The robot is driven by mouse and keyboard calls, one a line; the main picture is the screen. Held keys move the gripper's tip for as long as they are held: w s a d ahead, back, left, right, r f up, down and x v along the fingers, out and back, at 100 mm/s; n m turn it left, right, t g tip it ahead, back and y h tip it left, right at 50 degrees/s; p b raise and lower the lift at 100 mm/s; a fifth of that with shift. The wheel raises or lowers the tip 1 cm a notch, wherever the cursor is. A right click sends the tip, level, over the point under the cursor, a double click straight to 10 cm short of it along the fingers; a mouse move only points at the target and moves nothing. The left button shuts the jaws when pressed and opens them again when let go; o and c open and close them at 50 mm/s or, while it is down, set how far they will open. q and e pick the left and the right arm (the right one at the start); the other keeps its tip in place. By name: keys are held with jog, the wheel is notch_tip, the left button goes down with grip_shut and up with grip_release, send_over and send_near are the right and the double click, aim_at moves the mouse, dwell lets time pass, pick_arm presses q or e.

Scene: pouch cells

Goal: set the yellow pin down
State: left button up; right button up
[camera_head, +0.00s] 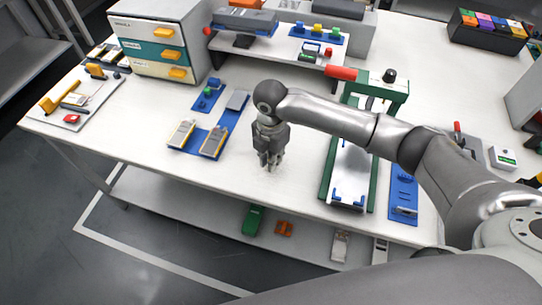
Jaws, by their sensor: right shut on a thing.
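My right gripper (270,160) points down just above the white table top (260,195), near the middle of the table. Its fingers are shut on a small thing. The yellow pin cannot be made out clearly between the fingers; they hide most of what they hold. My left gripper is not in view.
A blue tray with pouch cells (213,142) lies left of the gripper. A green-framed press (328,175) stands to the right. A drawer cabinet (150,15) and a raised shelf (285,52) with coloured parts stand behind. The table under the gripper is clear.

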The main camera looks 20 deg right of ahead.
jog(key=shift+f, duration=0.2)
jog(key=o, duration=0.7)
jog(key=shift+f, duration=0.1)
jog(key=shift+c, duration=0.2)
notch_tip(320, 180, up, 12)
jog(key=b, duration=0.1)
dwell(0.5)
